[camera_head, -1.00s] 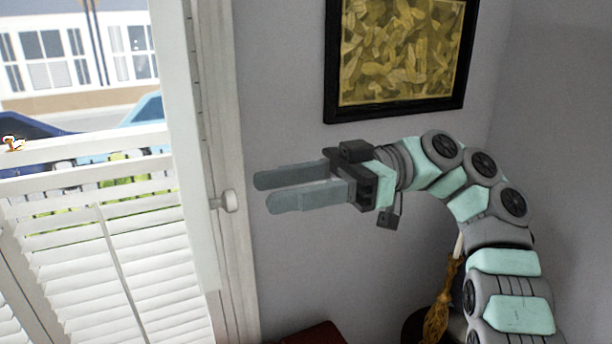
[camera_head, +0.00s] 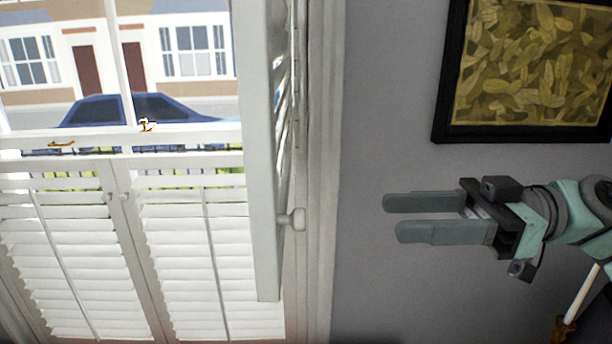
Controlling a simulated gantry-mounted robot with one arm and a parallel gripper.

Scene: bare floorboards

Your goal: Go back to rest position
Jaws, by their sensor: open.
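My gripper (camera_head: 390,217) is at the right of the head view, in front of the grey wall. Its two long grey fingers point left, lie roughly parallel and stand apart with nothing between them. The nearest thing to the fingertips is the white shutter panel (camera_head: 262,160) with a round knob (camera_head: 298,219), to their left. A clear gap shows in the picture between the knob and the fingers. My arm runs out of the frame at the right edge.
A framed leaf picture (camera_head: 525,65) hangs on the wall above my gripper. Closed lower shutters (camera_head: 180,260) cover the window at left. Small ornaments (camera_head: 147,125) are at the ledge. A broom (camera_head: 565,325) shows at the lower right. The wall area below my gripper looks clear.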

